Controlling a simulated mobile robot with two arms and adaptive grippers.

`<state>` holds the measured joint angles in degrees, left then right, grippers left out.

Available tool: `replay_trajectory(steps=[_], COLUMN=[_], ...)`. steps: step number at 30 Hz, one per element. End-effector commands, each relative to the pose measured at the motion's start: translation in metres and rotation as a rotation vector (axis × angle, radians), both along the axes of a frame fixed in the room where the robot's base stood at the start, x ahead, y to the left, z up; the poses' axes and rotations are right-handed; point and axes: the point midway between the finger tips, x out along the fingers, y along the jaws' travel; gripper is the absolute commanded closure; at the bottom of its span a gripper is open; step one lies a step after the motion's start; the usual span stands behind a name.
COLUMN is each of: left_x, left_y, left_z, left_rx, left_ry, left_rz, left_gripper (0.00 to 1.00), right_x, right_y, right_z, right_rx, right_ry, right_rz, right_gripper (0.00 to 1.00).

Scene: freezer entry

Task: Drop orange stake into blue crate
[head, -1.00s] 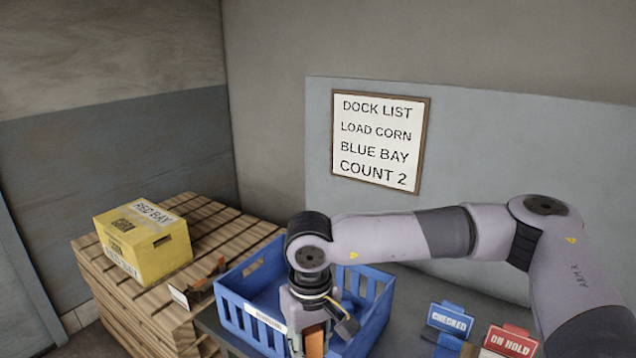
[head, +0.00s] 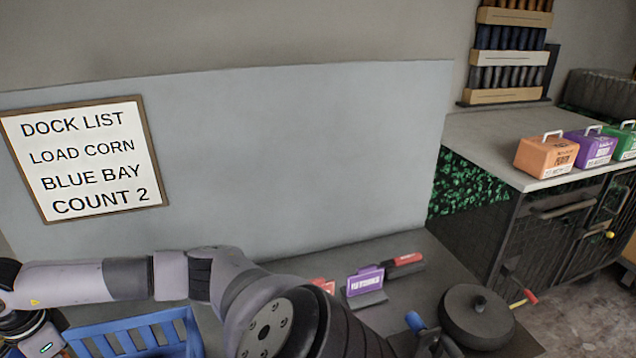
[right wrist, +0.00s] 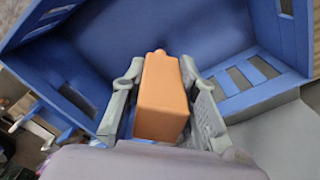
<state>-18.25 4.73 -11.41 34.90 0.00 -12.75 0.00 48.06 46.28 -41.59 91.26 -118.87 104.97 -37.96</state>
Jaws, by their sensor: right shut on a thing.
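My right gripper (right wrist: 161,66) is shut on the orange stake (right wrist: 161,100), with one grey finger on each side of it. In the right wrist view, the stake points into the blue crate (right wrist: 285,75), whose blue floor and slatted walls surround it. I cannot tell whether the stake touches the floor. In the head view only a slatted part of the blue crate (head: 132,335) shows at the bottom left, with my right arm across it. The right fingers and stake are out of that view. My left gripper is not in view.
On the dark table, a purple sign (head: 366,281) and a red-handled item (head: 404,262) stand right of my arm. A dark round object (head: 478,316) is near the right edge. Several coloured boxes, including an orange one (head: 545,156), sit on the far counter (head: 490,145).

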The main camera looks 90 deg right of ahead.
Motion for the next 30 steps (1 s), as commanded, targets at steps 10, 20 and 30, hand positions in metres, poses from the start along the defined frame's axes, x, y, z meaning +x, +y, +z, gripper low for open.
replay_trajectory(steps=[10, 20, 30], left_x=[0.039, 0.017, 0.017], left_y=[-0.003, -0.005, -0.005], left_z=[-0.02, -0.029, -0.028], left_rx=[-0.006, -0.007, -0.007], left_ry=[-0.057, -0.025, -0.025], left_rz=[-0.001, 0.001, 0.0], left_gripper=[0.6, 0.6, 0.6], right_x=[0.0, 0.0, 0.0], right_y=[0.001, 0.001, 0.001], right_z=[-0.04, -0.056, -0.055], right_rx=[0.003, 0.002, 0.002], right_ry=[0.001, -0.001, -0.001], right_rz=[0.004, 0.007, 0.007], right_gripper=[1.0, 1.0, 0.6])
